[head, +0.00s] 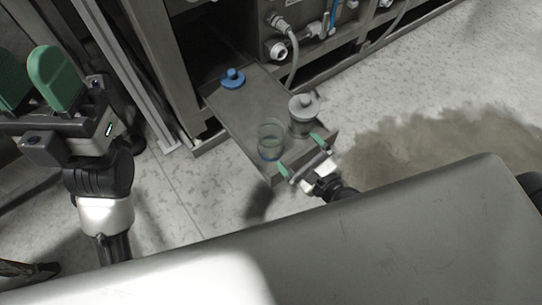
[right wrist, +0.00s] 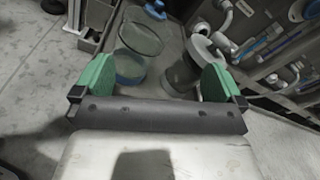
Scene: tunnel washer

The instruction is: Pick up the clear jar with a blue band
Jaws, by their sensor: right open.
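The clear jar (head: 270,137) stands upright on a small grey metal table (head: 236,112), its blue band (right wrist: 129,70) low on the wall. It looks open at the top; the jar also shows in the right wrist view (right wrist: 142,42). My right gripper (head: 299,154) is open at the table's front end, its green fingers apart and nothing between them. In the right wrist view (right wrist: 157,68) the jar is just beyond the fingertips, nearer the left finger. That finger hides a little of its base. My left gripper (head: 36,82) is at the far left, fingers apart, empty, away from the table.
A grey-lidded jar (head: 303,115) stands close to the right of the clear jar, near my right finger in the right wrist view (right wrist: 187,70). A blue lid (head: 232,78) lies at the table's far end. Machine pipes and valves (head: 279,47) are behind.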

